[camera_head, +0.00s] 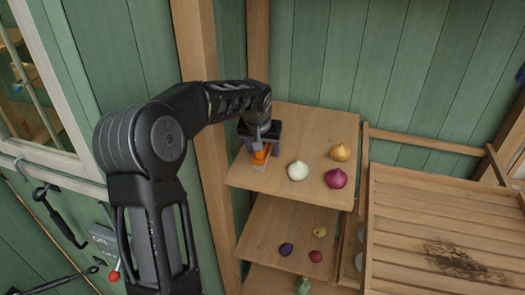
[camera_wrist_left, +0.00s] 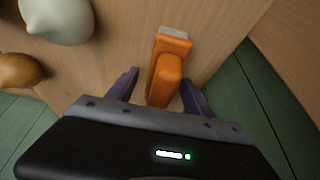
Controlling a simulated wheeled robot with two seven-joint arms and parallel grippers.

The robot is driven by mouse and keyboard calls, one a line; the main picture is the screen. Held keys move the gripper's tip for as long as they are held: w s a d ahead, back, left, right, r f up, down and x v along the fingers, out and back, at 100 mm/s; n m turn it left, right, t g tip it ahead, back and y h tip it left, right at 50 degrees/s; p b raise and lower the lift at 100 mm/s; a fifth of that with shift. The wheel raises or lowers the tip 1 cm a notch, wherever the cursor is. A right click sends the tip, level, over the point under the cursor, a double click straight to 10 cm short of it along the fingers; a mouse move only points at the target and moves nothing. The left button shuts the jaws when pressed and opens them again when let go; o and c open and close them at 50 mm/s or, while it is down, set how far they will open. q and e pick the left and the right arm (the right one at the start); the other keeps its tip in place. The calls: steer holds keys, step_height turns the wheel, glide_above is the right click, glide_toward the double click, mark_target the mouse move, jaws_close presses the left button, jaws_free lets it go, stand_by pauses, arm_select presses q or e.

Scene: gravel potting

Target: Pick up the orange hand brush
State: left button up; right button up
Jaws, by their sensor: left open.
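The orange hand brush (camera_head: 261,153) lies on the top wooden shelf, near its left side, partly hidden by my left gripper in the head view. In the left wrist view the brush (camera_wrist_left: 165,78) shows its orange handle and a pale end pointing away from the gripper. My left gripper (camera_wrist_left: 160,90) is open, with one purple finger on each side of the handle and a gap visible on both sides. It also shows in the head view (camera_head: 262,150), low over the shelf. My right gripper is not in view.
White (camera_head: 298,171), magenta (camera_head: 336,178) and yellow (camera_head: 340,152) bulbs stand on the top shelf (camera_head: 300,120) right of the brush. Smaller bulbs sit on a lower shelf (camera_head: 262,232). A wooden slatted surface (camera_head: 420,215) with dark soil is at right. A wooden post (camera_head: 205,130) stands left.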

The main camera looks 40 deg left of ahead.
arm_select(q)
steer(key=shift+c, duration=0.4)
jaws_close()
stand_by(0.4)
